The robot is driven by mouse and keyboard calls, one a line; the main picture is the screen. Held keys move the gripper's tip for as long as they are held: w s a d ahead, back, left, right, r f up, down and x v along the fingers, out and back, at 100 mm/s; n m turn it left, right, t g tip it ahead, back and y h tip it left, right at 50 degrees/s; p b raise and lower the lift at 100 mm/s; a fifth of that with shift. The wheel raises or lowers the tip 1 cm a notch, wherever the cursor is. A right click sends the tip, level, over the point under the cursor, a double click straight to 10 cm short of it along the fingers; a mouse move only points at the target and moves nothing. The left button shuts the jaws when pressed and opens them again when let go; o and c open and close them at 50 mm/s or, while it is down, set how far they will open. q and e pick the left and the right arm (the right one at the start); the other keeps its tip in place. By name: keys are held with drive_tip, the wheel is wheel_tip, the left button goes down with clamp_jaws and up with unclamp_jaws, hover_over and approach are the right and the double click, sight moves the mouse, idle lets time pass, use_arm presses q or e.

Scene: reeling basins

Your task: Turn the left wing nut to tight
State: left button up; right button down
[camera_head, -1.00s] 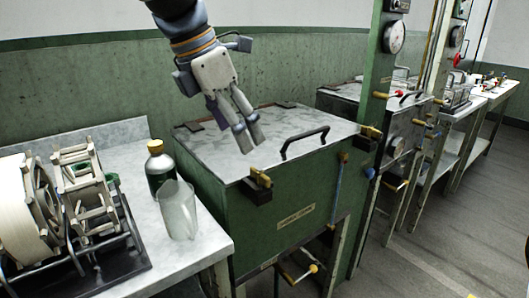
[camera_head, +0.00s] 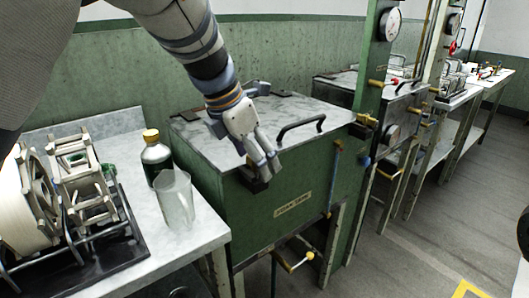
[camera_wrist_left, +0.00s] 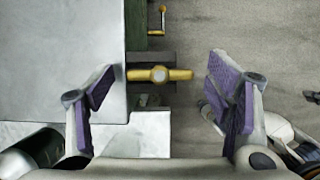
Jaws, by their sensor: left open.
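The left wing nut (camera_wrist_left: 160,74) is brass with two wings and sits on a dark bracket (camera_wrist_left: 152,58) at the front left corner of the green basin (camera_head: 300,200). In the wrist view its wings lie across the picture. In the head view my left gripper (camera_head: 268,168) is over that corner, pointing down, and mostly hides the nut. In the wrist view the left gripper's purple-padded fingers (camera_wrist_left: 163,88) are apart, one to each side of the nut, with gaps and nothing held. Another brass wing nut (camera_head: 367,120) is at the basin's right corner.
The grey lid (camera_head: 230,127) carries a black handle (camera_head: 300,125) right of my gripper. On the left table stand a glass beaker (camera_head: 176,205), a dark bottle (camera_head: 157,160) and wooden reels (camera_head: 80,175). The floor to the right is clear.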

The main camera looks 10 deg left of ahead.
use_arm(q)
drive_tip(key=c, duration=1.2)
drive_tip(key=shift+o, duration=0.2)
